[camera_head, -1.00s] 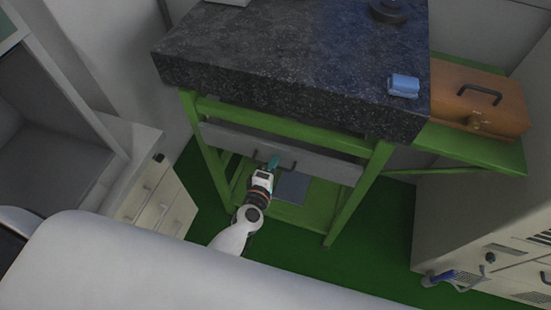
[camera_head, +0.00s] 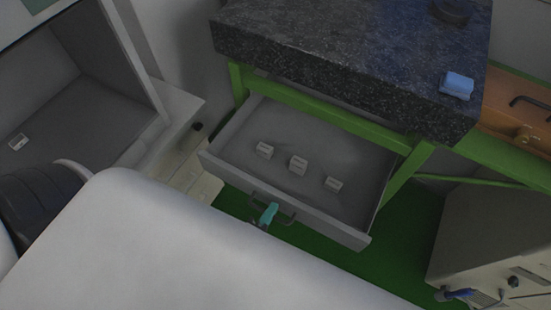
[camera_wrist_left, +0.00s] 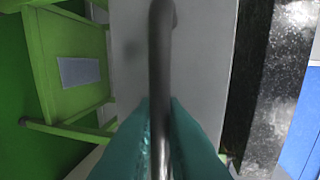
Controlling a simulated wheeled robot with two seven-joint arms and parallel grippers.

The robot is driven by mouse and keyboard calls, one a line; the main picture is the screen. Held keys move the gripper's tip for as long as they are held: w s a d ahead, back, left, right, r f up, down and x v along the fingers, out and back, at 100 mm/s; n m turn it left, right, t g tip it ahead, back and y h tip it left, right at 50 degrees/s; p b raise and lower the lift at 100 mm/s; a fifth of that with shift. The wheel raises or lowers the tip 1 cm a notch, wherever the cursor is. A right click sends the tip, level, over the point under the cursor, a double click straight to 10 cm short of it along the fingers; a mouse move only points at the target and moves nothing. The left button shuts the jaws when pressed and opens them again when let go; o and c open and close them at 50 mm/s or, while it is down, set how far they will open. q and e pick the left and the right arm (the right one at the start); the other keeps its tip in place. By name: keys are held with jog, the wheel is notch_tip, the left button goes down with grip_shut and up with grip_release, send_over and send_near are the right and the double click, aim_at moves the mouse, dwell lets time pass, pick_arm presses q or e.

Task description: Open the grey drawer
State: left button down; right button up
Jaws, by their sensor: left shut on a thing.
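The grey drawer (camera_head: 350,233) is pulled well out from under the dark stone slab in the head view. Three small pale blocks lie inside it. Its dark bar handle (camera_head: 288,209) is on the front panel. My left gripper (camera_head: 268,214), with teal fingers, is at the handle. In the left wrist view the fingers (camera_wrist_left: 160,135) are shut on the dark handle bar (camera_wrist_left: 161,70), with the grey drawer front (camera_wrist_left: 205,70) behind it. My right gripper is not in view.
The stone slab (camera_head: 350,65) rests on a green frame (camera_head: 410,160). A blue object (camera_head: 457,85) lies on the slab. An orange-brown case (camera_head: 515,110) stands at the right. A pale cabinet (camera_head: 490,225) is at the lower right. White drawers (camera_head: 190,170) stand at the left.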

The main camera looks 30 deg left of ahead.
pick_arm(q)
jog(key=shift+s, duration=0.4)
jog(key=c, duration=1.9)
grip_release()
jog(key=shift+b+v, duration=1.35)
jog(key=shift+v, duration=4.65)
